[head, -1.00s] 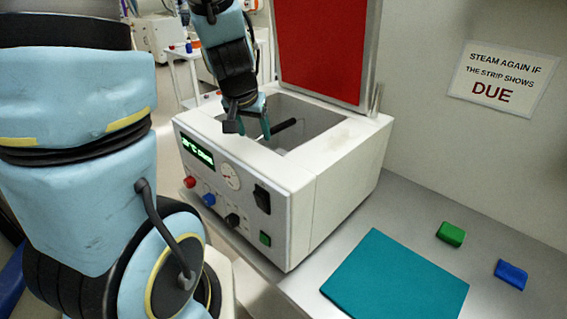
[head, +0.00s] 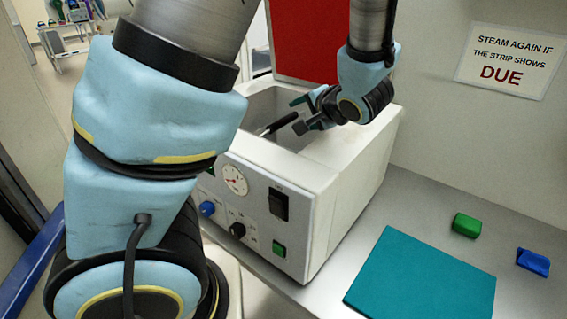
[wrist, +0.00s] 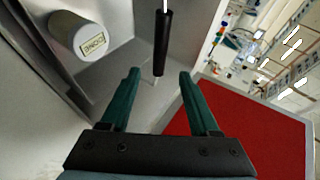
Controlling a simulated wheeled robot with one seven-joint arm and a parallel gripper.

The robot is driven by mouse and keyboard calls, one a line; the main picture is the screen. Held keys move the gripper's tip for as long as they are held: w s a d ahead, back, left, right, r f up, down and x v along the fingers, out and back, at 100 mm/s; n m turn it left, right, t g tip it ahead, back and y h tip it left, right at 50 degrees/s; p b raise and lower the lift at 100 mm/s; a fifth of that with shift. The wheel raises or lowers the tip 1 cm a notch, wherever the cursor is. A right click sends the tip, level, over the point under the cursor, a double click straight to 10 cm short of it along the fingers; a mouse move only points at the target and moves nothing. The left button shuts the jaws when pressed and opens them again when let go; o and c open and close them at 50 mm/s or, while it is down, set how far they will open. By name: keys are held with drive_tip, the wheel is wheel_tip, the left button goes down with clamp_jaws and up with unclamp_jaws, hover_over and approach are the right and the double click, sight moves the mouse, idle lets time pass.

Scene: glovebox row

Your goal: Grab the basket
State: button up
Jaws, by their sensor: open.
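The basket shows as a black bar-shaped handle (head: 278,124) in the open chamber of the white steam machine (head: 345,200). In the wrist view the handle (wrist: 162,45) stands just beyond my fingertips, near the middle of the gap, with a thin rod at its end. I cannot make out the basket's body. My gripper (head: 298,113) is over the chamber, tilted sideways, beside the handle and apart from it. In the wrist view its two teal fingers (wrist: 157,75) are open and empty. A pale cylinder with a printed label (wrist: 82,36) is in the chamber.
The machine's red lid (head: 305,40) stands raised behind the opening. The chamber walls are close around my gripper. On the counter right of the machine lie a teal mat (head: 420,275), a green block (head: 467,225) and a blue block (head: 533,262).

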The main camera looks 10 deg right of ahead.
drive_tip(key=shift+a+b+x, duration=0.1)
drive_tip(key=shift+b+x, duration=0.35)
drive_tip(key=shift+x, duration=2.4)
drive_tip(key=shift+a+b+x, duration=0.15)
drive_tip(key=shift+b+x, duration=0.25)
drive_tip(key=shift+x, duration=2.45)
drive_tip(key=shift+s, duration=0.1)
clamp_jaws()
